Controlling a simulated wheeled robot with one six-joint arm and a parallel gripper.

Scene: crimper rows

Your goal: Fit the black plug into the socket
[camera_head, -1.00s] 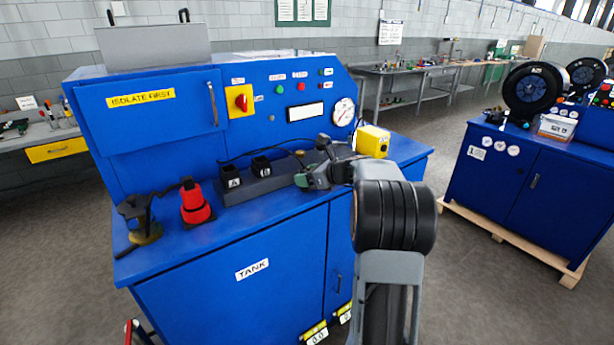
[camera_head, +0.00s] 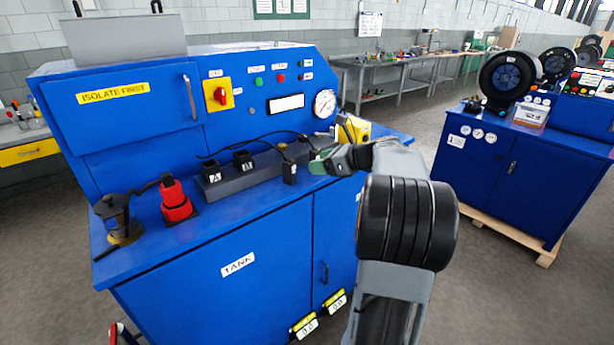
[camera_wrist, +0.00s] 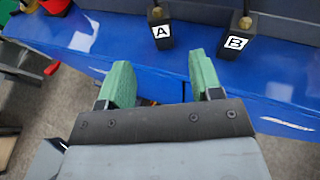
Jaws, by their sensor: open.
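In the head view, a black plug (camera_head: 289,172) with a pale label and a brass-coloured top stands upright on the blue bench, just left of my gripper (camera_head: 322,162). Two black sockets, marked A (camera_head: 212,172) and B (camera_head: 243,160), sit on a grey strip (camera_head: 228,186) further left. In the wrist view, my gripper (camera_wrist: 160,85) has its green fingers apart with nothing between them. Beyond the fingertips are two black blocks with brass-coloured tops, marked A (camera_wrist: 160,30) and B (camera_wrist: 237,45). I cannot tell exactly how these match the head view's pieces.
A red piece (camera_head: 175,203) and a dark metal canister (camera_head: 118,220) stand at the bench's left end. A yellow box (camera_head: 353,130) stands behind my gripper. A thin black cable (camera_head: 240,143) runs behind the sockets. Bare bench (camera_head: 160,243) shows along the front edge.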

